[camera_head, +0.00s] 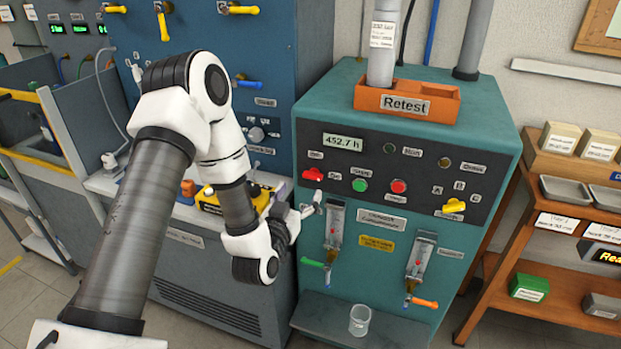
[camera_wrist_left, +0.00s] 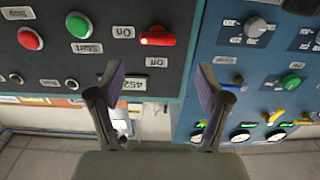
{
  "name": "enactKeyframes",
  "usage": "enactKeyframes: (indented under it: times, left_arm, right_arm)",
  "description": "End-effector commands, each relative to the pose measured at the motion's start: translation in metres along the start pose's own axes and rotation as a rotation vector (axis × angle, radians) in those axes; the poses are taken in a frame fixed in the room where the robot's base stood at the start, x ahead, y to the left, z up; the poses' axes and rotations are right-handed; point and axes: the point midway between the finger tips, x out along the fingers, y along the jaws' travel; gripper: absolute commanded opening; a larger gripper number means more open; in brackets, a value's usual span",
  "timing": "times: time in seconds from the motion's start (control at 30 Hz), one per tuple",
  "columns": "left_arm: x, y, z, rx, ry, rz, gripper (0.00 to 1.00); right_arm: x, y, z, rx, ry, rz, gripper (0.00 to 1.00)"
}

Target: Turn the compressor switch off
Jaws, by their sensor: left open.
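My left gripper (camera_head: 312,204) is just below the switch, open and empty. Its two fingers (camera_wrist_left: 158,82) stand wide apart in the wrist view, and I see no contact with the switch. My right gripper does not show.
A green button (camera_head: 360,185) and a red button (camera_head: 398,187) sit right of the switch. Below are two gauge tubes with green and orange valve handles (camera_head: 424,303). A glass beaker (camera_head: 360,320) stands on the lower shelf. A blue cabinet (camera_head: 258,60) stands close on the left.

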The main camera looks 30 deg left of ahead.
Motion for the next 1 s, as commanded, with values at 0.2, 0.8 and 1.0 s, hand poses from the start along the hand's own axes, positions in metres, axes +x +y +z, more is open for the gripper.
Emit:
enactKeyframes:
  times: [0.2, 0.8, 1.0]
  left_arm:
    - [0.036, 0.001, -0.001, 0.003, -0.001, 0.001, 0.77]
    - [0.074, 0.001, 0.003, 0.001, -0.007, 0.003, 0.42]
    - [0.074, 0.001, 0.003, 0.001, -0.007, 0.003, 0.17]
  right_arm:
    - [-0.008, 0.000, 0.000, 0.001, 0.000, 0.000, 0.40]
    - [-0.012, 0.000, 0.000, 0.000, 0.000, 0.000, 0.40]
    - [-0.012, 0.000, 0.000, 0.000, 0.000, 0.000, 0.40]
